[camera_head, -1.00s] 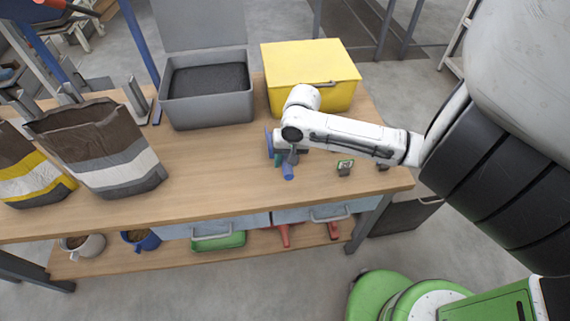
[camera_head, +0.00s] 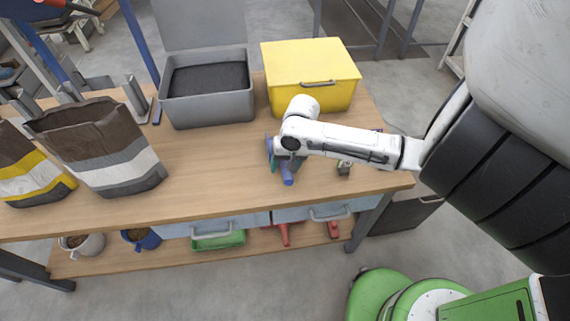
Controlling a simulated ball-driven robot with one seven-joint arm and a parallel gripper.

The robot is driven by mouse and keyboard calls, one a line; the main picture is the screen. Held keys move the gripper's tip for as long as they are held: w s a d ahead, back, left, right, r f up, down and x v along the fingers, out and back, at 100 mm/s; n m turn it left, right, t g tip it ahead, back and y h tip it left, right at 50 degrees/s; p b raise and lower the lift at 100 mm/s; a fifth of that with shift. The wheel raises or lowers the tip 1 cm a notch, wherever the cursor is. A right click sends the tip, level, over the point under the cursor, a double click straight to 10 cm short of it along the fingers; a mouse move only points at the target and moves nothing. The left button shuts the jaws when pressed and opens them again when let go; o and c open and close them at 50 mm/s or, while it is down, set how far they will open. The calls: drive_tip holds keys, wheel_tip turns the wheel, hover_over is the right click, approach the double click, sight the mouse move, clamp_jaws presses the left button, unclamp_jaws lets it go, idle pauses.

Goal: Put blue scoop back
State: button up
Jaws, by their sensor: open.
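The blue scoop (camera_head: 288,178) is on the wooden table in front of the yellow box, with its blue handle end showing toward the front. The rest of it is hidden by my gripper and arm. My gripper (camera_head: 284,161) is open right at the scoop, pointing down from the end of my white arm. Its fingers are small and partly hidden, so I cannot tell whether they touch the scoop. A blue edge beside the gripper may be part of the scoop or of the gripper.
A grey open bin (camera_head: 207,110) with dark pellets and a closed yellow box (camera_head: 311,75) stand at the back. Brown bags (camera_head: 120,160) stand at the left. Pots and drawers are below the tabletop.

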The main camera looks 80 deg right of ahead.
drive_tip(key=shift+r, duration=0.1)
wheel_tip(320, 180, up, 11)
drive_tip(key=s, duration=0.2)
drive_tip(key=w+a+r+n+t, duration=0.2)
drive_tip(key=w+a+r, duration=0.15)
drive_tip(key=w, duration=0.45)
drive_tip(key=w+a+r+n+t, duration=0.25)
drive_tip(key=w+r, duration=0.25)
drive_tip(key=w, duration=0.4)
drive_tip(key=w+a+r+n+t+y, duration=0.25)
drive_tip(key=w+a, duration=0.45)
drive_tip(key=a, duration=0.6)
drive_tip(key=s+a+f+n+g, duration=0.3)
drive_tip(key=s+a+f+g, duration=0.1)
drive_tip(key=s+a+f, duration=0.8)
drive_tip(key=s+d+f+n+g+h, duration=0.1)
drive_tip(key=s+d+f+g, duration=0.1)
drive_tip(key=s, duration=0.4)
drive_tip(key=s+d+f+n+g+h, duration=0.2)
drive_tip(key=s+d+f, duration=0.3)
drive_tip(key=s, duration=0.2)
drive_tip(key=shift+s+f, duration=0.15)
drive_tip(key=shift+s, duration=0.1)
